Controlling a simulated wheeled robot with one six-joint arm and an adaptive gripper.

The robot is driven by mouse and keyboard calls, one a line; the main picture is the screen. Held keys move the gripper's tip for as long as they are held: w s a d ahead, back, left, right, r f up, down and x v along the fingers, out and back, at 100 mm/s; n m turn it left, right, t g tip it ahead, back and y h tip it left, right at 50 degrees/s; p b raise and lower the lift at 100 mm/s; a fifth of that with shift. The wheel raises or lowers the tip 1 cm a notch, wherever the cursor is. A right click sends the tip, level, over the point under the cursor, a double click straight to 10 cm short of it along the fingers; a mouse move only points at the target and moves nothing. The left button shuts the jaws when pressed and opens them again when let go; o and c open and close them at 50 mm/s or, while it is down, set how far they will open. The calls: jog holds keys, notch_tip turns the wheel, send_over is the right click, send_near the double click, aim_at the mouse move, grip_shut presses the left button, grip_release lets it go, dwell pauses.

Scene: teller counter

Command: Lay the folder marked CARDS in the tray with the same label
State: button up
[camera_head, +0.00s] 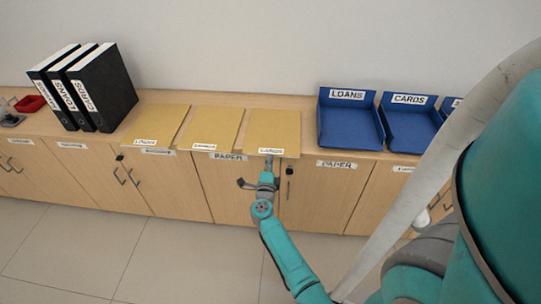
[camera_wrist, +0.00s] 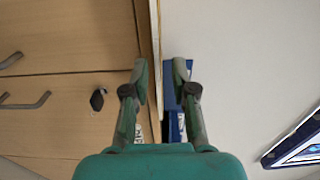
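Three flat tan folders lie side by side on the counter in the head view. The right one (camera_head: 272,128) has a label at its front edge that seems to read CARDS; the left one (camera_head: 152,123) seems to read LOANS, and the middle one's (camera_head: 213,125) label is unclear. The blue tray marked CARDS (camera_head: 409,125) is empty, right of the blue LOANS tray (camera_head: 350,127). My gripper (camera_head: 268,161) is at the right folder's front edge. In the wrist view my gripper (camera_wrist: 161,72) is open, its fingers either side of a thin edge, with a gap visible.
A third blue tray (camera_head: 449,105) is mostly hidden behind my arm. Cabinet doors with handles and a lock are below the counter (camera_head: 300,156). The tiled floor in front is clear.

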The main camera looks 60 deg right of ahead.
aim_at(270, 152)
jog(key=shift+x, duration=1.75)
jog(key=shift+c, duration=0.2)
grip_shut()
jog(key=shift+r, duration=1.3)
jog(key=shift+a, duration=0.1)
